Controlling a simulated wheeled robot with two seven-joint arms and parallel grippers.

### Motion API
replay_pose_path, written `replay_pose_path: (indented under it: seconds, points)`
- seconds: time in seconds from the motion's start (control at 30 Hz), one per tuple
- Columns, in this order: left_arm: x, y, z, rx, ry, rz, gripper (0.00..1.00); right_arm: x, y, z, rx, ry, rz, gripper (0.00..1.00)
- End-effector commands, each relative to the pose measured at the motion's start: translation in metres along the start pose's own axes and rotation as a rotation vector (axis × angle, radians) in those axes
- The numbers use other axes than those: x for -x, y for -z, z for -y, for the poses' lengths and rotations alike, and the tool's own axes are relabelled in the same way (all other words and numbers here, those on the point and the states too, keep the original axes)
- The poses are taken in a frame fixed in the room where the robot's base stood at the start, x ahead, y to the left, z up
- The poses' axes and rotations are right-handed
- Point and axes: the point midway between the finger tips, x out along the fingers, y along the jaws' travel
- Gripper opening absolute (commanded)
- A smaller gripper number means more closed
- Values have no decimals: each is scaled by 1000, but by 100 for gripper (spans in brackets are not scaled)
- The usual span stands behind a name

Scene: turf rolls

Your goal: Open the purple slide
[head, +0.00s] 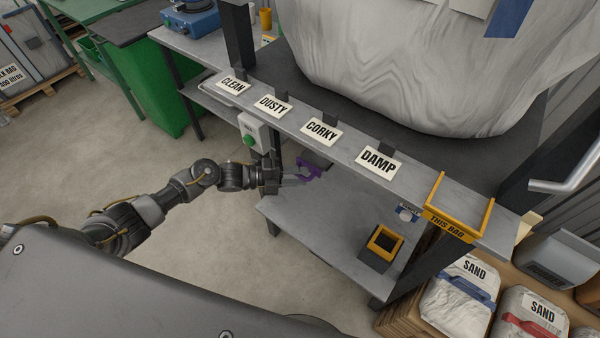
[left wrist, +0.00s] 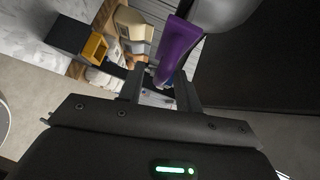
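The purple slide (head: 309,168) shows as a small purple handle under the front of the upper shelf, below the row of labels. In the left wrist view the purple slide (left wrist: 178,45) is a long bar reaching down toward my fingers. My left gripper (head: 286,180) is at the slide's near left side. In the left wrist view the left gripper (left wrist: 160,78) has its fingers apart, with the bar's near end between or just beyond them. A gap shows on the bar's left side; contact on the right cannot be told. My right gripper is out of view.
The labels CLEAN, DUSTY, CORKY and DAMP line the shelf edge above. A grey box with a green button (head: 253,133) hangs left of the slide. The lower shelf (head: 325,215) is mostly clear, with a yellow-topped block (head: 383,243) at right. A large bag (head: 400,70) hangs above.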

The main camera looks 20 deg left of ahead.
Motion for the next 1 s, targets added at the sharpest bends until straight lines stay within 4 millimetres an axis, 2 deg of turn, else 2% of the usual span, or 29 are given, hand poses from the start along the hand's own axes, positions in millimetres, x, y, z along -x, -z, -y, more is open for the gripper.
replay_pose_path:
  seconds: [0.13, 0.4, 0.67, 1.0]
  points:
    - [-9, 0, 1, 0, 0, 0, 34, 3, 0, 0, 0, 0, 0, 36]
    - [-10, 0, 0, 0, 0, 0, 34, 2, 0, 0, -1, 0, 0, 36]
    - [-10, 0, 0, 0, 0, 0, 2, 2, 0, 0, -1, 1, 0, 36]
    - [-9, 2, -1, 0, -1, -3, 0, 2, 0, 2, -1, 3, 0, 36]
